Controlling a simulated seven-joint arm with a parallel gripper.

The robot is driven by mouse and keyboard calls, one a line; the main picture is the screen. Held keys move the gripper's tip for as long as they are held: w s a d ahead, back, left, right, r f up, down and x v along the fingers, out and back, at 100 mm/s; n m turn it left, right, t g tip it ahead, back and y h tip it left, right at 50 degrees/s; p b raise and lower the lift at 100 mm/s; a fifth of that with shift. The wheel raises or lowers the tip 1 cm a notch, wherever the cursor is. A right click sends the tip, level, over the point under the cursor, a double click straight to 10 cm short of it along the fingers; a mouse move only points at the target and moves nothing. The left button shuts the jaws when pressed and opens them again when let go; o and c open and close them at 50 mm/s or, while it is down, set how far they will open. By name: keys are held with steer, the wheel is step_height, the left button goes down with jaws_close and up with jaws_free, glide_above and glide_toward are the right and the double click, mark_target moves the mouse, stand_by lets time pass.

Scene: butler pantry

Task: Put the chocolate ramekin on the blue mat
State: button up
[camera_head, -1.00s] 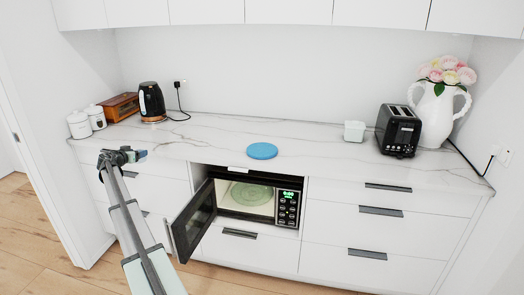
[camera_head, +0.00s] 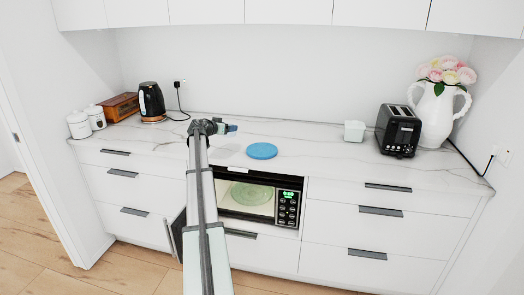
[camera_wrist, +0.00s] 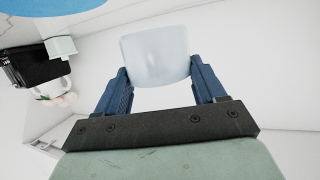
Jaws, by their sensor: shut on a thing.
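The blue mat (camera_head: 262,151) is a round disc lying flat on the marble counter above the microwave. A part of the mat (camera_wrist: 50,14) shows at the top left of the wrist view. My gripper (camera_wrist: 158,76) is shut on a pale, smooth ramekin (camera_wrist: 155,48), with one blue finger on each side of it. The ramekin's contents cannot be seen from here. In the head view my gripper (camera_head: 231,128) is just left of the mat, apart from it; the ramekin is too small to make out clearly there.
The microwave (camera_head: 245,198) below the counter is open, its door (camera_head: 177,238) partly hidden behind my arm. A small white square container (camera_head: 355,131), a black toaster (camera_head: 399,131) and a flower vase (camera_head: 437,115) stand to the right. A kettle (camera_head: 151,102) stands at the left.

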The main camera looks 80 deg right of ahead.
steer(key=s+d+r+m+g, duration=0.1)
steer(key=s, duration=0.6)
steer(key=s+d+r+m+g, duration=0.1)
steer(key=s+d+r, duration=0.1)
steer(key=s, duration=0.6)
glide_above(260, 150)
steer(key=shift+y, duration=0.4)
steer(key=shift+f, duration=5)
steer(key=shift+f, duration=0.1)
steer(key=o, duration=0.9)
steer(key=shift+w+a+r, duration=0.1)
steer(key=shift+a+r, duration=0.1)
steer(key=v, duration=1.1)
steer(key=shift+w+a, duration=0.1)
steer(key=shift+a, duration=0.1)
